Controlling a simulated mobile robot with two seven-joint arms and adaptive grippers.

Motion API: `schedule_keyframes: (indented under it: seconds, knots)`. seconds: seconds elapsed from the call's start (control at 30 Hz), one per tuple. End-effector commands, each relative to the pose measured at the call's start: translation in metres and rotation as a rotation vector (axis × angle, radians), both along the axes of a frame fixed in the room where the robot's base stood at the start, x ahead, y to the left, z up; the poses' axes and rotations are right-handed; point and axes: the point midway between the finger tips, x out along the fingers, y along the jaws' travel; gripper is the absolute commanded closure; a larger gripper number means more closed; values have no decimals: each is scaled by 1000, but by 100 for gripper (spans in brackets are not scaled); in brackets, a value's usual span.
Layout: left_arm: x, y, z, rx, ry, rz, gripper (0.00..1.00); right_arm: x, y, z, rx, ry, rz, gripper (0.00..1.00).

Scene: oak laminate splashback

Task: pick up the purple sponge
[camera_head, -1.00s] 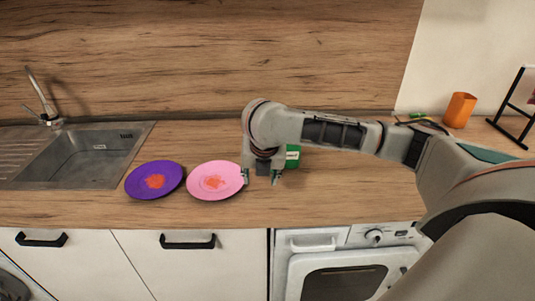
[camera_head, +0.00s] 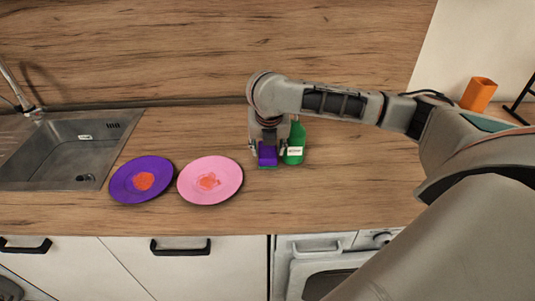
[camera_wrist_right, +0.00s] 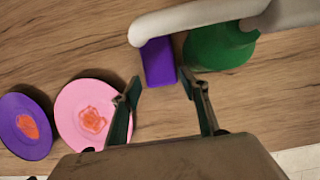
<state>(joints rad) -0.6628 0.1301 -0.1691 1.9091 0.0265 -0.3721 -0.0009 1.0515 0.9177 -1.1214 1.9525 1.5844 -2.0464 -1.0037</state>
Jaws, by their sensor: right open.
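The purple sponge (camera_head: 267,156) is on the wooden counter, in front of and left of a green bottle. My right gripper (camera_head: 268,150) is over it in the head view, with its fingers to either side. In the right wrist view the sponge (camera_wrist_right: 158,62) lies just beyond the open fingertips (camera_wrist_right: 160,87), between their lines. The fingers hold nothing, and I cannot tell how high they are above the counter. My left gripper is not in view.
The green bottle (camera_head: 296,143) stands close to the right finger. Purple (camera_head: 122,187) and pink (camera_head: 228,184) plates with orange-red stains lie to the left, beyond them the sink (camera_head: 70,168). An orange cup (camera_head: 478,94) is at the right. The counter's front right is clear.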

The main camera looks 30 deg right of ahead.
Motion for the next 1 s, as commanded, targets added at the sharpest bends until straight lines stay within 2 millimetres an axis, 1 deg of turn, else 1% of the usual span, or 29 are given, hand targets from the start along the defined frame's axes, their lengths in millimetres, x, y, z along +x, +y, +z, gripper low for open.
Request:
schedule_keyframes:
  seconds: [0.03,0.1,0.2,0.3,0.53,0.57,0.6,0.63,1.0]
  knots:
    - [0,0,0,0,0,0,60,2,-2,-9,0,3,-2,56]
    - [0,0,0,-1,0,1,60,6,-6,-18,0,4,-2,56]
    - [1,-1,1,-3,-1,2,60,10,-8,-29,1,3,-1,56]
    - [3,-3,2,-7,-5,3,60,13,-9,-35,0,0,0,56]
    - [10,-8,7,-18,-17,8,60,14,-9,-36,0,0,1,56]
    - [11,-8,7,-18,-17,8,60,14,-9,-36,0,0,1,58]
    - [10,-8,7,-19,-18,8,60,14,-9,-36,1,0,0,69]
    - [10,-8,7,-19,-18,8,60,14,-9,-36,1,0,0,75]
    - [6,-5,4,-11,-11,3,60,14,-9,-35,0,-1,0,75]
